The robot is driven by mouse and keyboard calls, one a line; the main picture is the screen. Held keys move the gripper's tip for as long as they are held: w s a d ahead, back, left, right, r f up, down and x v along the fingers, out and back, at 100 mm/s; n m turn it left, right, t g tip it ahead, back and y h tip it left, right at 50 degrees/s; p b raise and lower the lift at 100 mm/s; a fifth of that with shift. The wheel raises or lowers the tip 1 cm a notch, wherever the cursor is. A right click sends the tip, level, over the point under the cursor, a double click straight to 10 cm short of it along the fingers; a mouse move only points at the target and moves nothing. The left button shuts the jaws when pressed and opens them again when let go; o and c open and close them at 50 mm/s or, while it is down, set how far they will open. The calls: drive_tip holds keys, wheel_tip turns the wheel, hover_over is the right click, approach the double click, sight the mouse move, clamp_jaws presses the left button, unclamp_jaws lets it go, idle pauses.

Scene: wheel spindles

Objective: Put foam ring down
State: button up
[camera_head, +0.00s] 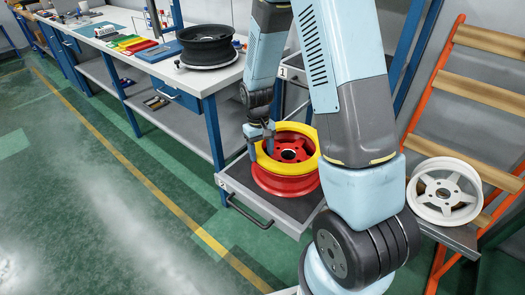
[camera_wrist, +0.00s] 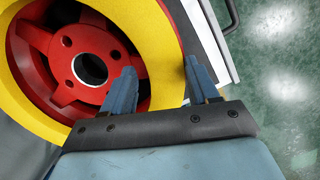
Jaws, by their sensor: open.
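The yellow foam ring (camera_head: 272,163) lies around the top rim of a red wheel (camera_head: 285,187), which lies flat on a grey drawer tray (camera_head: 235,180) marked 2. In the wrist view the ring (camera_wrist: 155,35) surrounds the red spoked face (camera_wrist: 65,42) with its dark centre hole. My gripper (camera_head: 261,146) is at the ring's left side. Its two blue fingers (camera_wrist: 160,86) are apart, one over the wheel's inside and one by the ring's outer edge, with the yellow band between them. I cannot tell whether either finger touches the ring.
A workbench (camera_head: 222,82) at the left holds a black wheel (camera_head: 205,46) and coloured bins (camera_head: 135,44). A white wheel (camera_head: 444,191) rests on a small shelf before an orange rack (camera_head: 443,75) at the right. Open green floor (camera_head: 100,210) lies at the front left.

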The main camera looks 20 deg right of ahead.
drive_tip(key=shift+w+a+r, duration=0.1)
drive_tip(key=shift+w+r, duration=0.1)
drive_tip(key=shift+r, duration=0.2)
wheel_tip(320, 180, up, 11)
drive_tip(key=w, duration=0.1)
drive_tip(key=s+d+r+m+t, duration=0.15)
drive_tip(key=s+r, duration=0.25)
drive_tip(key=r, duration=0.4)
drive_tip(key=s+d+r+t, duration=0.2)
drive_tip(key=s+r, duration=0.3)
drive_tip(key=r, duration=0.3)
drive_tip(key=s+d+r+t, duration=0.1)
drive_tip(key=s+r+t, duration=0.1)
drive_tip(key=s, duration=0.4)
drive_tip(key=s+d+r+m+t, duration=0.1)
drive_tip(key=s+d+r+t, duration=0.1)
drive_tip(key=s+r, duration=0.3)
drive_tip(key=shift+s+r, duration=0.15)
drive_tip(key=shift+s, duration=0.85)
drive_tip(key=shift+d, duration=0.1)
drive_tip(key=shift+c, duration=0.2)
